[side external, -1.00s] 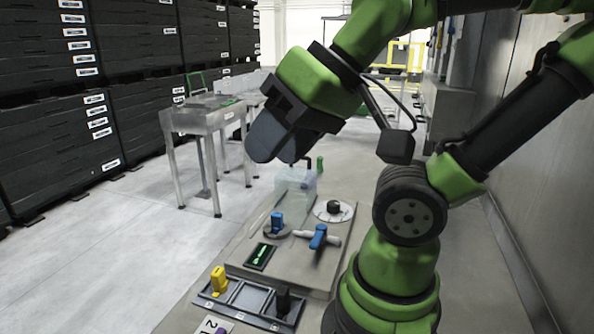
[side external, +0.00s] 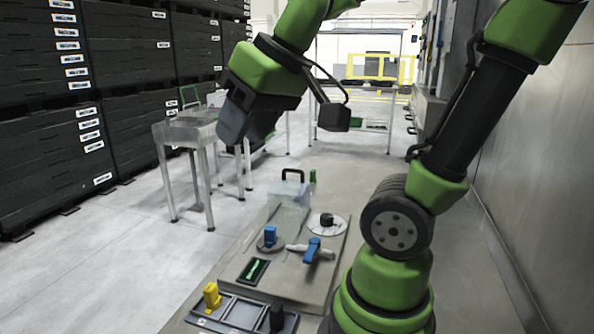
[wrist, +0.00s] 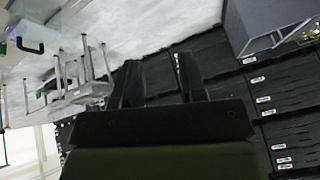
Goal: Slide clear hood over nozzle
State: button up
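The clear hood (side external: 291,196) is a see-through box with a black handle on top, at the far end of the bench panel. It also shows at the top left of the wrist view (wrist: 42,32). I cannot make out the nozzle; it may be hidden by or inside the hood. My gripper (side external: 245,138) is up in the air, left of and above the hood, apart from it. In the wrist view its two dark fingers (wrist: 160,78) stand apart with nothing between them, so it is open and empty.
The panel holds a blue knob (side external: 270,236), a blue-handled valve (side external: 312,250), a round dial (side external: 327,223) and a small display (side external: 253,271). In front is a dark tray (side external: 236,314) with a yellow piece (side external: 212,296). Black crates (side external: 62,158) are stacked left; a metal wall stands right.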

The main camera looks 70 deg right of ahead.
jog(key=w+d+g+h, duration=0.2)
jog(key=w+d, duration=0.3)
jog(key=d, duration=0.3)
jog(key=n+g, duration=0.3)
jog(key=g, duration=0.1)
send_near(299, 171)
jog(key=shift+h, duration=0.3)
jog(key=f, duration=0.2)
jog(key=d+f, duration=0.1)
jog(key=f, duration=0.5)
jog(key=shift+d+f, duration=0.1)
jog(key=shift+d, duration=0.1)
jog(key=shift+c, duration=0.2)
grip_shut()
